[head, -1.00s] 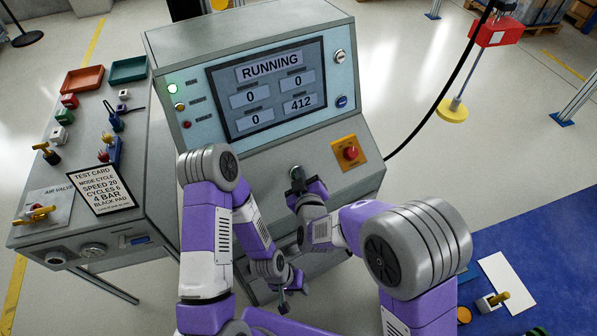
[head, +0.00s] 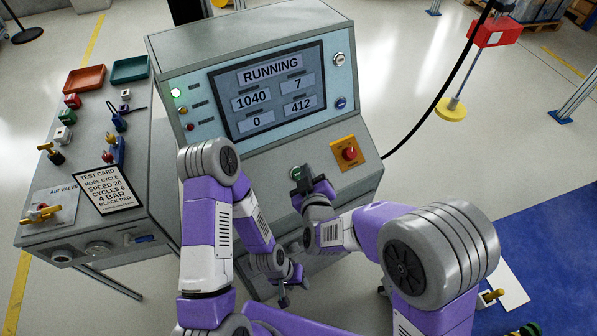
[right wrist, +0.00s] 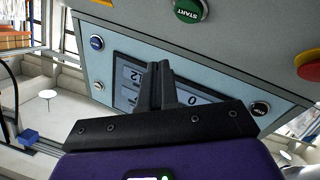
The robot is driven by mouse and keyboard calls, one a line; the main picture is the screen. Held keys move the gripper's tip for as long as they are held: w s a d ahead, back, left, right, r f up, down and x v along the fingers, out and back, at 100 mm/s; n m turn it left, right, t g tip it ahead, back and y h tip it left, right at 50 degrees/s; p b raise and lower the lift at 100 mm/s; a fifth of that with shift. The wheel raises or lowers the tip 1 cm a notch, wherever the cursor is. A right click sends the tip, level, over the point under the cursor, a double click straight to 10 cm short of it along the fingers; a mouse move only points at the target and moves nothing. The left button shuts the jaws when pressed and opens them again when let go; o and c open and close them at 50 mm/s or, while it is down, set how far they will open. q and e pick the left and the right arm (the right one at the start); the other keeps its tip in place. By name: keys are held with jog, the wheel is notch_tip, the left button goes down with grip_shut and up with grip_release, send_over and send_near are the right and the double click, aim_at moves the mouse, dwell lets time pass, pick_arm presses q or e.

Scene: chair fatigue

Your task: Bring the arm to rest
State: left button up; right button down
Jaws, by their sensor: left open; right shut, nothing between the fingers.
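The grey test console (head: 250,30) stands in front of me with its screen (head: 268,88) reading RUNNING, 1040, 7, 0 and 412. A green lamp (head: 176,93) is lit at its left. My right gripper (head: 301,174) is shut and empty, just in front of the panel by the green START button (head: 295,172). In the right wrist view the closed fingers (right wrist: 156,86) show against the screen, and the START button (right wrist: 190,9) is apart from them. My left gripper (head: 284,300) is open and empty, low before the console; its fingertips are small here.
A red emergency stop (head: 348,153) on a yellow plate is right of my right gripper. A side bench at left holds a test card (head: 107,188), red (head: 84,79) and green (head: 130,69) trays and several small parts. A black cable (head: 440,95) hangs at right.

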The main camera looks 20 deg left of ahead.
jog(key=shift+f, duration=0.1)
dwell(0.6)
jog(key=s+d+f+m+g+h, duration=0.2)
jog(key=d+f+m+g, duration=0.1)
jog(key=d+f, duration=0.6)
jog(key=s+d+f+m+g+h, duration=0.15)
jog(key=d+f+m+g, duration=0.35)
jog(key=f, duration=0.7)
jog(key=s+d+f+m+g, duration=0.2)
jog(key=s+d+f+m, duration=0.1)
jog(key=s, duration=0.5)
jog(key=s+d+f+m+g+y, duration=0.1)
jog(key=s+d+f+m+g, duration=0.1)
jog(key=s+d+f, duration=0.3)
jog(key=s+f+g, duration=0.1)
jog(key=s, duration=0.2)
jog(key=shift+d+f+m, duration=0.15)
jog(key=shift+d+m, duration=0.05)
jog(key=shift+m, duration=0.2)
jog(key=shift+w+a, duration=0.1)
